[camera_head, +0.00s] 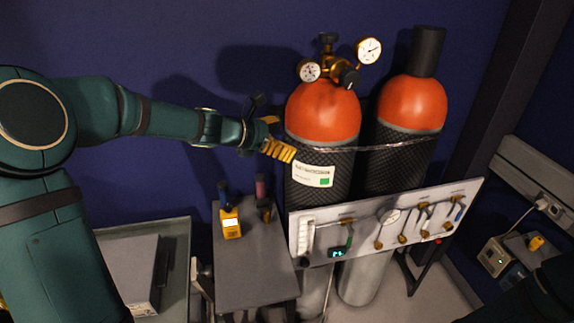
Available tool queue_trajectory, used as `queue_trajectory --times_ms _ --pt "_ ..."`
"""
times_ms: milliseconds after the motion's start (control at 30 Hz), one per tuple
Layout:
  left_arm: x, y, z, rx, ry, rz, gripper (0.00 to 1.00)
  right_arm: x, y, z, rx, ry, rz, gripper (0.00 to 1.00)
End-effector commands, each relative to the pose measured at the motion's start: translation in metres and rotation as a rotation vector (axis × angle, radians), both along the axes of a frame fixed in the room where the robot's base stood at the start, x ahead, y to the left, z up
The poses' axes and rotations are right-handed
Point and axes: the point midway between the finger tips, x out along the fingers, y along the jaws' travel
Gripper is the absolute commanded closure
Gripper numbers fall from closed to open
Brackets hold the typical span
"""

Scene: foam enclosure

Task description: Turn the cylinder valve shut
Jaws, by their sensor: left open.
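The left gas cylinder (318,110) has an orange top and a dark textured body with a white label. On its top sits a brass valve and regulator (331,64) with a black knob (329,38) and two round gauges. My left gripper (281,136) is open, with orange fingers, at the left side of this cylinder. It is lower than the valve and apart from it. I cannot tell whether the fingers touch the cylinder. A dark part of my right arm shows at the lower right; its gripper is out of view.
A second orange-topped cylinder (410,104) with a black cap stands to the right. A pale panel (380,232) with a gauge and small valves crosses in front of both. A grey table (250,270) carries a yellow meter (230,223). A dark blue wall is behind.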

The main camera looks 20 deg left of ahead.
Motion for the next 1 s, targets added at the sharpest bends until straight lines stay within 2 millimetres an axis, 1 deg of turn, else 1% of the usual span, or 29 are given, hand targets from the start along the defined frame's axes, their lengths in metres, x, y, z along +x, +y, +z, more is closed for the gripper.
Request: queue_trajectory --times_ms 33,100,300,500,833,867,933,967,1000 --pt "-0.001 -0.002 -0.011 0.020 0.010 -0.009 0.13 0.000 0.000 -0.002 0.000 0.000 0.000 1.00" --pt "-0.003 -0.005 -0.023 0.049 0.019 -0.023 0.13 0.000 0.000 -0.003 0.000 0.000 0.000 1.00" --pt "-0.007 -0.011 -0.050 0.119 0.037 -0.056 0.13 0.000 0.000 -0.005 0.000 0.000 0.000 1.00" --pt "-0.010 -0.014 -0.063 0.154 0.045 -0.074 0.13 0.000 0.000 -0.006 0.000 0.000 0.000 1.00" --pt "-0.011 -0.014 -0.065 0.161 0.046 -0.077 0.13 0.000 0.000 -0.006 0.000 0.000 0.000 1.00" --pt "-0.011 -0.014 -0.065 0.162 0.047 -0.077 0.13 0.000 0.000 -0.006 0.000 0.000 0.000 0.91" --pt "-0.012 -0.015 -0.072 0.176 0.051 -0.086 0.13 0.000 0.000 -0.007 0.000 0.000 0.000 0.91" --pt "-0.014 -0.017 -0.079 0.190 0.057 -0.096 0.13 0.000 0.000 -0.008 0.000 0.000 0.000 0.91" --pt "-0.017 -0.020 -0.093 0.222 0.066 -0.116 0.13 0.000 0.000 -0.010 0.000 0.001 0.000 0.91"
